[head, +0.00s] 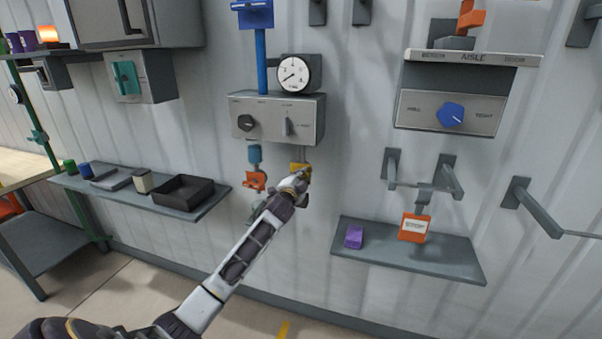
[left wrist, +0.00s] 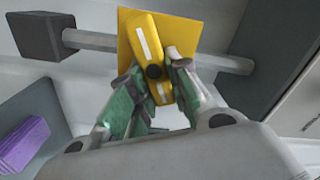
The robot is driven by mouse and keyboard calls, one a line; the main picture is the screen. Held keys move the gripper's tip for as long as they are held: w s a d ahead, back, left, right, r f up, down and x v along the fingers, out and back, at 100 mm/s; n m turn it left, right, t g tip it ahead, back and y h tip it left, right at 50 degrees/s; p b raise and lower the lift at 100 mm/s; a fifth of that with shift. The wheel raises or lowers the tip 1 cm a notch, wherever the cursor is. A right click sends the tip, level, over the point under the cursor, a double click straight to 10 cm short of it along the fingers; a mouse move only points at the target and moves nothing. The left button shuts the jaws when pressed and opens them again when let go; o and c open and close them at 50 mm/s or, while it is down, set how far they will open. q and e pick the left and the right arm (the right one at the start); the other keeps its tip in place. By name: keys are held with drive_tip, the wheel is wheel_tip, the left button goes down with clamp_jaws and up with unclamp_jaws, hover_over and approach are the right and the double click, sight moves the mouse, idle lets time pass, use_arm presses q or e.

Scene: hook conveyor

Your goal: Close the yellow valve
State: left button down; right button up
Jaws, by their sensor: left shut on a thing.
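The yellow valve (head: 297,167) sits on a thin pipe under the grey control box. In the left wrist view the yellow valve (left wrist: 187,34) shows a square yellow plate and a yellow handle (left wrist: 147,50) with white stripes and a dark pivot. The handle lies roughly across the grey pipe (left wrist: 92,40). My left gripper (head: 303,175) reaches up to the valve and partly covers it. In the left wrist view its green-padded fingers (left wrist: 155,92) are shut on the handle's near end. My right gripper is not in view.
An orange valve (head: 255,181) hangs close left of the yellow one. The control box (head: 277,118) with knobs is just above. A shelf (head: 440,262) with a purple box (head: 354,237) and orange item (head: 414,228) stands right; another shelf (head: 210,204) with a black tray (head: 183,192) stands left.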

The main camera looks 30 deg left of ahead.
use_arm(q)
drive_tip(key=m, duration=0.2)
drive_tip(key=m+p, duration=0.1)
drive_tip(key=shift+d+f+m, duration=0.1)
drive_tip(key=shift+f+m, duration=0.15)
drive_tip(key=shift+m, duration=0.05)
drive_tip(key=shift+f+m+p, duration=0.15)
drive_tip(key=shift+m+p, duration=0.15)
drive_tip(key=shift+m, duration=0.5)
drive_tip(key=shift+f, duration=0.1)
drive_tip(key=c, duration=1.3)
unclamp_jaws()
drive_tip(key=shift+s, duration=0.1)
drive_tip(key=shift+v, duration=5.85)
